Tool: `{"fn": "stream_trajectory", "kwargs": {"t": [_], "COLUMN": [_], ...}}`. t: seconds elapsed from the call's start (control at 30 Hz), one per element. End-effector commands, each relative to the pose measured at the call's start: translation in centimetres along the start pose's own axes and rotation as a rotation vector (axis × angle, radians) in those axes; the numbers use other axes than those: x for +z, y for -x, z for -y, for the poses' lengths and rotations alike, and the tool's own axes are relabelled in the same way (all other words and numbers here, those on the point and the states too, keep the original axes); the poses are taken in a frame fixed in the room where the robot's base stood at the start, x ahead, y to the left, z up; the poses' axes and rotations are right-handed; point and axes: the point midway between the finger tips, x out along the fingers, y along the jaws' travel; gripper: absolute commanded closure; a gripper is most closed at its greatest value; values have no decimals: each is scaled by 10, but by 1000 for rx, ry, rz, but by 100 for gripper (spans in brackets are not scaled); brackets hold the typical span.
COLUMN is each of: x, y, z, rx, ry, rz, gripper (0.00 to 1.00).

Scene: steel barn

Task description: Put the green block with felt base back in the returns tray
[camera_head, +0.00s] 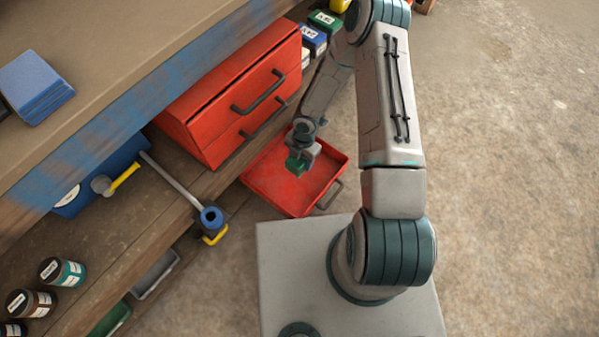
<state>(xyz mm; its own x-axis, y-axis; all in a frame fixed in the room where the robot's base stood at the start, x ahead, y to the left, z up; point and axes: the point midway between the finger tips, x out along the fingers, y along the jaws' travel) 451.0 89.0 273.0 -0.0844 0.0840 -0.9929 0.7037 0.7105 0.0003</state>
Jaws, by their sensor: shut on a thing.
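A small green block (296,164) is held in my gripper (302,157), which is shut on it. The block's felt base is not visible. The red tray is shallow, with a dark handle on its lower right side, and the rest of its visible floor looks empty. No label on the tray can be read.
A red drawer cabinet (238,95) with dark handles stands on the wooden shelf beside the tray. A blue-headed tool (210,217) sticks out at the shelf edge. Jars (62,271) stand at lower left. Concrete floor (510,150) at right is mostly clear.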

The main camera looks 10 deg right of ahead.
Motion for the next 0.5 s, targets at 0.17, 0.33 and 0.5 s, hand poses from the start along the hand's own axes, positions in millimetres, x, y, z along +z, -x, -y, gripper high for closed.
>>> {"fn": "stream_trajectory", "kwargs": {"t": [0.17, 0.33, 0.5], "x": [4, 8, 9], "y": [-38, -66, -77], "z": [-5, -5, -5], "rx": [-4, -1, -1], "ry": [-1, 0, -1], "rz": [-2, -1, -1], "gripper": [67, 67, 67]}}
